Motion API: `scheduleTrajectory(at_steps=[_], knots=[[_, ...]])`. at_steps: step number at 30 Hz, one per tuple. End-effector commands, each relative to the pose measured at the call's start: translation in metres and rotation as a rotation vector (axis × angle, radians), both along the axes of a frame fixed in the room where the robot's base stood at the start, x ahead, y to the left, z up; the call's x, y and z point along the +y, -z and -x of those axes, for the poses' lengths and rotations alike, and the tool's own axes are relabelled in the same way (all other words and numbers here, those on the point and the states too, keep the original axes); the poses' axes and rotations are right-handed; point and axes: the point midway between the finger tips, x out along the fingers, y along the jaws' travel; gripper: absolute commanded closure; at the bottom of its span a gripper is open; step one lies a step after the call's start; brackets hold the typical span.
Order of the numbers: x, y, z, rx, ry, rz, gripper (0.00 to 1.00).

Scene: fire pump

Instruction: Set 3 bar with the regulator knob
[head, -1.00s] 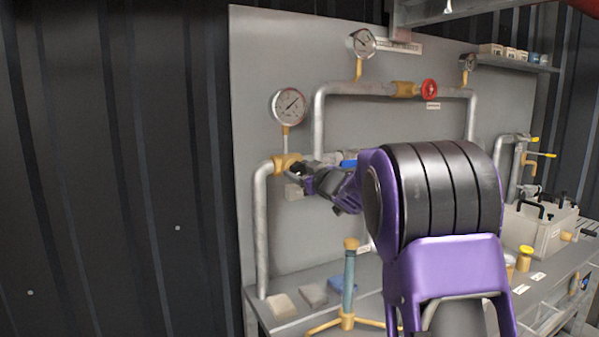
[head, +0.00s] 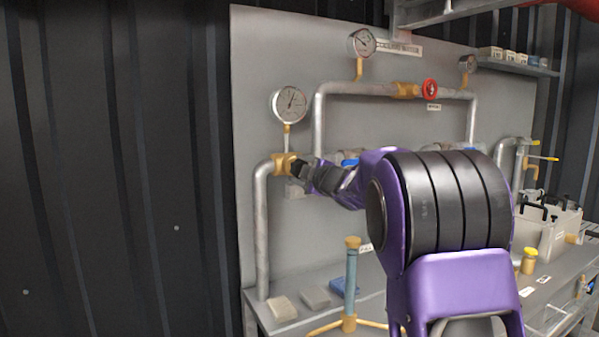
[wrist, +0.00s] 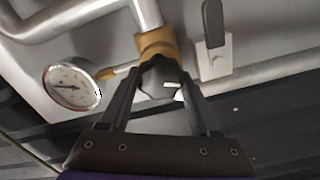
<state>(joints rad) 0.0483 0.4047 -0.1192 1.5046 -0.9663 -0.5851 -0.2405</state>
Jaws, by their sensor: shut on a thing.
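The regulator knob (wrist: 158,76) is dark and ribbed with a white mark, on a brass body (wrist: 157,42). My gripper (wrist: 163,90) is shut on the knob, one finger on each side. In the head view my gripper (head: 301,170) is at the brass fitting (head: 281,164) on the left pipe; the knob is mostly hidden there. The pressure gauge (head: 288,104) stands above this fitting; its needle points up and slightly right. It also shows tilted in the wrist view (wrist: 71,88). Its numbers are too small to read.
A second gauge (head: 362,43) and a red handwheel (head: 430,89) sit on the upper pipe. A blue-handled valve (head: 349,162) is just right of my gripper. A brass-and-teal stand (head: 350,280) is on the bench below. Left of the panel is clear.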

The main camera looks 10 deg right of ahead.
Motion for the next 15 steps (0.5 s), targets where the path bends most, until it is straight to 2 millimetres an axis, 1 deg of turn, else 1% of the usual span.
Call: scheduleTrajectory(at_steps=[6, 15], knots=[[0.0, 0.0009, 0.0001, -0.028, 0.001, 0.092, 0.92], [0.0, 0.0011, 0.0001, -0.044, 0.001, 0.138, 0.92]])
